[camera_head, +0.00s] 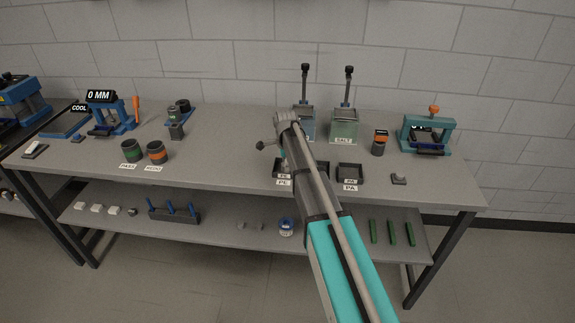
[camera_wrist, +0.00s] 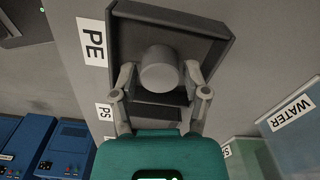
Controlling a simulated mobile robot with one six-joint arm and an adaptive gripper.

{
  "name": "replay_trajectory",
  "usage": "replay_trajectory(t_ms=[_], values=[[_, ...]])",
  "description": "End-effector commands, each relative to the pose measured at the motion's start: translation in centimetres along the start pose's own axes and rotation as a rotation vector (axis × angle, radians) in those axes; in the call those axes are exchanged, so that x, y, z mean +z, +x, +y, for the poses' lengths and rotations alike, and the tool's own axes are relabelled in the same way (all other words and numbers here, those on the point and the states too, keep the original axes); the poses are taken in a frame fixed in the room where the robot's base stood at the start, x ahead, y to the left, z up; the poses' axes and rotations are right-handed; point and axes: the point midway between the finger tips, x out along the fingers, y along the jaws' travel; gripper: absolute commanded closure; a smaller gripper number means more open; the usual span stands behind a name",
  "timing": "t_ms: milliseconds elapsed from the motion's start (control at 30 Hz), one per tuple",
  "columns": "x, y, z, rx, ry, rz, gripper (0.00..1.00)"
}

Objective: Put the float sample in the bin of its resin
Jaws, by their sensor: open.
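A grey, round sample (camera_wrist: 160,68) shows in the wrist view, inside the outline of the dark PE bin (camera_wrist: 226,22). My gripper (camera_wrist: 160,76) is open over this bin, with one finger on each side of the sample. Small gaps seem to show between fingers and sample. The bin's white PE label (camera_wrist: 93,41) is beside it, and a PS label (camera_wrist: 105,112) marks the neighbouring bin. In the head view my arm hides most of the gripper and the sample. The PA bin (camera_head: 349,166) stands to the right there and looks empty.
The salt tank (camera_head: 344,131) and the water tank, labelled in the wrist view (camera_wrist: 291,114), stand behind the bins. A small dark device (camera_head: 380,142) and a teal press (camera_head: 427,133) are to the right. Two cups (camera_head: 132,151) stand left, with clear bench between.

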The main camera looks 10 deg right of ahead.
Motion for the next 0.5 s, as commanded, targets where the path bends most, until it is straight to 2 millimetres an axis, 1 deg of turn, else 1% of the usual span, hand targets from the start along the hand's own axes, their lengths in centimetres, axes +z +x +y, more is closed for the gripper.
replay_trajectory(t_ms=[267, 500], values=[[0.0, -0.9, 0.0, 0.000, 0.000, 0.000, 0.40], [0.0, -2.6, 0.0, 0.000, 0.000, 0.000, 0.40]])
